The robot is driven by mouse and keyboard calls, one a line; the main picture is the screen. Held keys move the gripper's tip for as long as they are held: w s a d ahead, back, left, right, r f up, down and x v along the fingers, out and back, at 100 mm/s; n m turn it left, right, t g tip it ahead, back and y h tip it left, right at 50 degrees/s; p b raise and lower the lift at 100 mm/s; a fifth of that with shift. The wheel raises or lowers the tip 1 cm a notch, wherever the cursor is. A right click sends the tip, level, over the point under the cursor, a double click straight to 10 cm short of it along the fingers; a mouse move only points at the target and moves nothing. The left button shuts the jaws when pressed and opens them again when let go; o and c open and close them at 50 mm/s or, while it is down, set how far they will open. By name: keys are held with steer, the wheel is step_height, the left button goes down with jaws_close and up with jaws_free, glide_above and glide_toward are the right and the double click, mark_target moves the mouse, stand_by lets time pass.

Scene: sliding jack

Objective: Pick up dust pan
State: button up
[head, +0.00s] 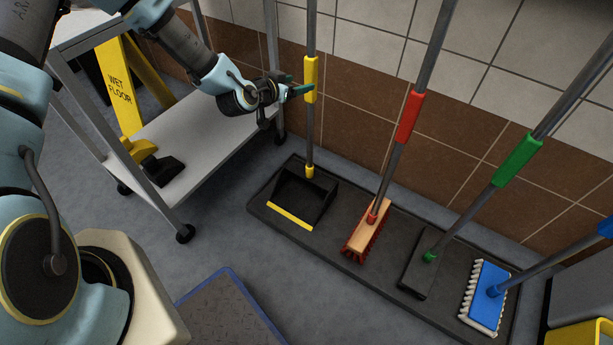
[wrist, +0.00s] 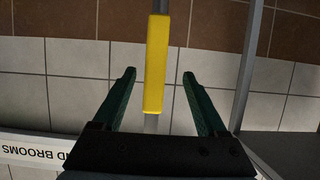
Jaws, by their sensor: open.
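The dust pan (head: 300,195) is black with a yellow front lip and stands on a dark floor tray (head: 265,213). Its upright grey handle (head: 310,135) carries a yellow grip sleeve (head: 311,80), which also shows in the wrist view (wrist: 157,62). My gripper (head: 300,85) is beside the yellow sleeve, at about its height. In the wrist view my gripper (wrist: 157,85) is open, its green fingers spread on either side of the sleeve's line. The fingers do not touch the handle there. How far the handle lies beyond the fingertips is hard to tell.
A red-sleeved broom (head: 368,228), a green-sleeved broom (head: 425,262) and a blue brush (head: 487,290) stand right of the dust pan. A grey trolley (head: 205,135) with a yellow wet floor sign (head: 120,90) is at left. The tiled wall is close behind.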

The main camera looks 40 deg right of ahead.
mark_target(306, 81)
steer(key=x, duration=0.3)
steer(key=shift+s+x, duration=0.2)
steer(key=shift+x, duration=1.1)
steer(key=shift+s+x, duration=0.15)
steer(key=shift+x, duration=1.15)
steer(key=shift+d, duration=0.1)
steer(key=shift+c, duration=0.2)
jaws_close()
